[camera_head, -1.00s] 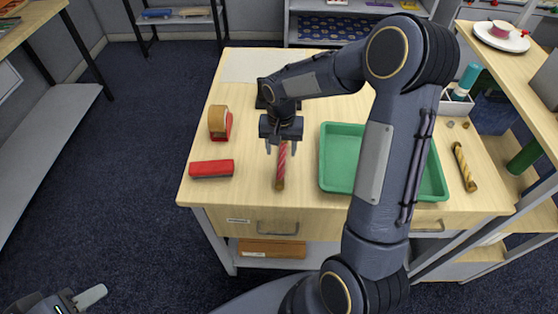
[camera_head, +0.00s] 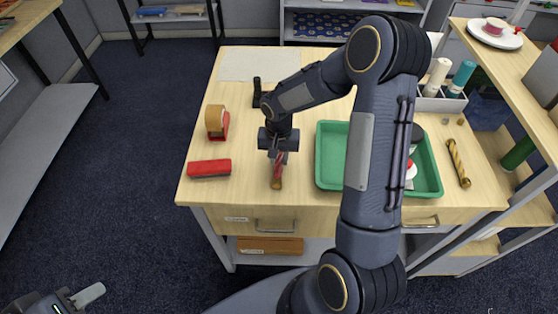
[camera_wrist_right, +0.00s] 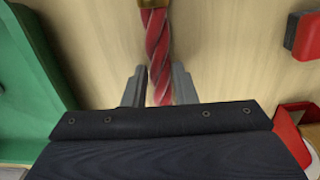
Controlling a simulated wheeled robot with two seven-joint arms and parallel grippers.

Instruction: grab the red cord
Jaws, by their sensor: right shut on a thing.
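The red cord (camera_head: 279,171) is a twisted red rod with a brownish-gold end, lying near the table's front edge. It also shows in the right wrist view (camera_wrist_right: 158,45), running down between the fingers. My right gripper (camera_head: 279,159) is down over the cord's far part and shut on it; in the wrist view its two fingers (camera_wrist_right: 158,88) stand on either side of the cord. The cord's far end is hidden under the gripper. My left gripper (camera_head: 89,296) is only partly visible at the lower left, away from the table, and its opening cannot be judged.
A red block (camera_head: 209,168) and a tape dispenser (camera_head: 216,122) lie left of the cord. A green tray (camera_head: 331,157) stands to the right, partly behind my right arm. A golden twisted rod (camera_head: 458,163) lies farther right. Bare tabletop surrounds the cord.

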